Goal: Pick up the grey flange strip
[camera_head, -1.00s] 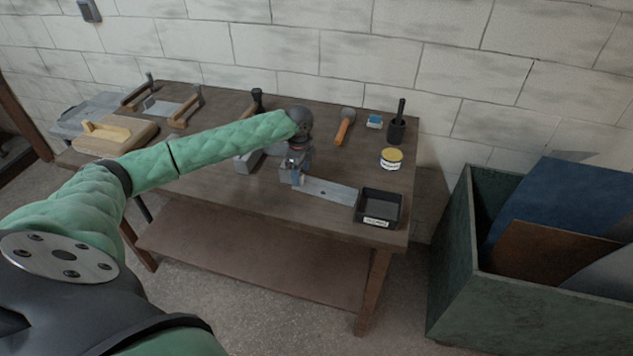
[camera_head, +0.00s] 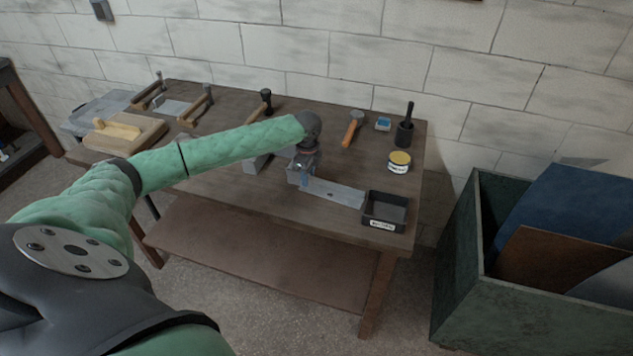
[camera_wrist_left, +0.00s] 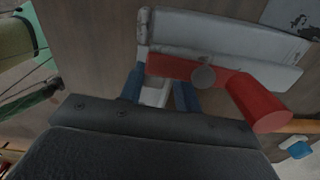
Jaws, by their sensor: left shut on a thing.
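The grey flange strip (camera_head: 337,193) is a long flat metal piece in the head view. It runs from my left gripper towards the black labelled tray at the right. My left gripper (camera_head: 304,181) points down and is shut on the strip's left end. In the left wrist view a pale piece of the strip (camera_wrist_left: 156,93) shows between the blue fingertips (camera_wrist_left: 159,90); the rest is hidden behind the gripper body. I cannot tell whether the strip is clear of the bench top. My right gripper is not in view.
The black tray (camera_head: 385,213) stands at the bench's front right corner. A grey metal piece (camera_wrist_left: 220,38) and red part (camera_wrist_left: 256,101) lie close to the gripper. A green bin (camera_head: 455,265) stands right.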

